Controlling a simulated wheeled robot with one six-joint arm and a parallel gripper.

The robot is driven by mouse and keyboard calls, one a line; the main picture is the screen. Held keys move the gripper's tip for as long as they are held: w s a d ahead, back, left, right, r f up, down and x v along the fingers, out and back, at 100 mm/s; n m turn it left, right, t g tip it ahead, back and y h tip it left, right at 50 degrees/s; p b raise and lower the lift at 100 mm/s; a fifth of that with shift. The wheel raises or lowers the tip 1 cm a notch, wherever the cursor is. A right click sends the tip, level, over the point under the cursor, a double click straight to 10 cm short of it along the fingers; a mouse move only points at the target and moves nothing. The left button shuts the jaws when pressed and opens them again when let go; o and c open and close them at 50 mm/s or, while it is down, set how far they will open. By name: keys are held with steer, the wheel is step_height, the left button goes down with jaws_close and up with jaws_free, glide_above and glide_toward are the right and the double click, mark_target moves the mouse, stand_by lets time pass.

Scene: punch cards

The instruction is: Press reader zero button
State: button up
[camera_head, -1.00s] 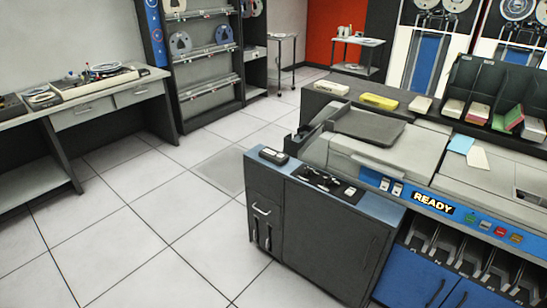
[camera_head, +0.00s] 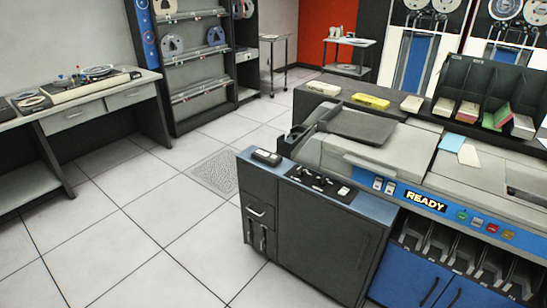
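A large card machine stands at the right with a blue front strip and a lit READY sign (camera_head: 422,197). Several small coloured buttons (camera_head: 476,222) sit on the strip right of the sign, green, white, red and orange. Two light switches or buttons (camera_head: 383,185) sit left of the sign. A black control panel (camera_head: 319,181) with small knobs and a white button (camera_head: 343,191) lies on the blue top of the dark cabinet at the machine's left end. The labels are too small to read, so I cannot tell which is the reader zero button. My gripper is not in view.
A dark handheld-like box (camera_head: 266,157) lies on the cabinet's left corner. Card racks (camera_head: 490,110) stand on the machine's back shelf. A desk (camera_head: 150,97) with equipment stands at the left, and a tape rack (camera_head: 200,75) behind. The tiled floor (camera_head: 125,230) between is clear.

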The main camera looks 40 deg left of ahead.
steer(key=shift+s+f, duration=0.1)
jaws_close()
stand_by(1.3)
